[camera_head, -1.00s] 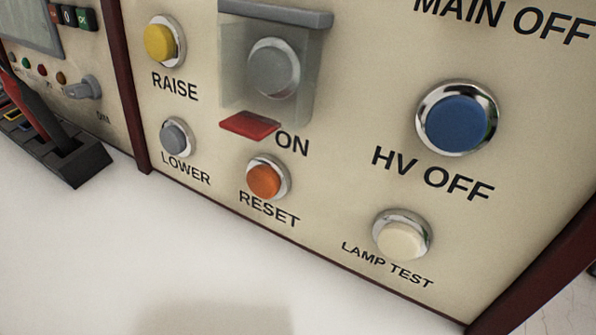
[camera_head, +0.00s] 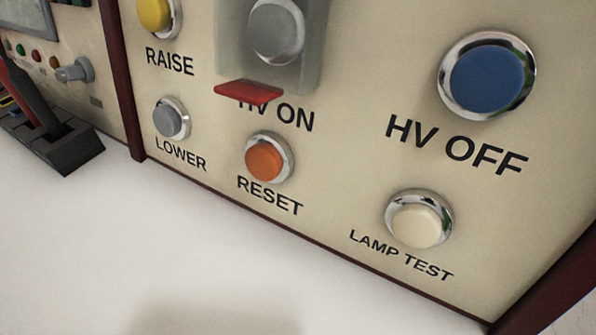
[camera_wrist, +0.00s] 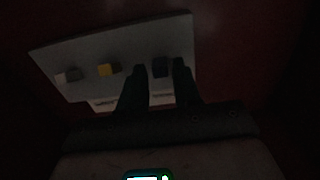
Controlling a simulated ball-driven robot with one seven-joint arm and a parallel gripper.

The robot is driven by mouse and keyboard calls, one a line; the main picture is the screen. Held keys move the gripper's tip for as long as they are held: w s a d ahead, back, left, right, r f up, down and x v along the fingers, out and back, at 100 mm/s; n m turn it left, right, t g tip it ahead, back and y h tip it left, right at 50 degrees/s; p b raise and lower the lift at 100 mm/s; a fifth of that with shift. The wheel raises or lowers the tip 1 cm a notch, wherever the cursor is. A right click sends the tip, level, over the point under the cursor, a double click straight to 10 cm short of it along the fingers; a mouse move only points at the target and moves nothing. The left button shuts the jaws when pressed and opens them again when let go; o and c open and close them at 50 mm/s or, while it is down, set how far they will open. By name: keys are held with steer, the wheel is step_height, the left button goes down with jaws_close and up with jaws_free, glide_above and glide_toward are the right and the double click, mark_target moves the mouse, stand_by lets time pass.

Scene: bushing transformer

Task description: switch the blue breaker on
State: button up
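The wrist view is very dark. It shows a pale grey panel (camera_wrist: 90,45) with a row of small blocks like breaker switches: a whitish one (camera_wrist: 68,75), a yellow one (camera_wrist: 109,69) and a dark one (camera_wrist: 160,69). The dark one may be the blue breaker, but its colour is too dim to be sure. My gripper (camera_wrist: 160,66) is open, with its two dark fingers apart on either side of the dark block, and a small gap seems to show at each side. Whether the fingers touch the panel cannot be told. My gripper is not in the head view.
The head view shows a cream control panel (camera_head: 330,190) with a blue HV OFF button (camera_head: 487,77), an orange RESET button (camera_head: 264,162) and a covered HV ON button (camera_head: 273,30). A black lever unit (camera_head: 65,150) stands at left. The white surface (camera_head: 100,245) is clear.

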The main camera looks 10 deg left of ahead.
jaws_close()
steer(key=shift+r, duration=0.15)
steer(key=shift+w+r+g+y, duration=0.1)
steer(key=shift+r+g+y, duration=0.2)
steer(key=shift+g, duration=0.4)
steer(key=shift+r+g+y, duration=0.2)
steer(key=shift+r+g, duration=0.15)
steer(key=shift+g, duration=0.35)
steer(key=shift+o, duration=1.4)
jaws_free()
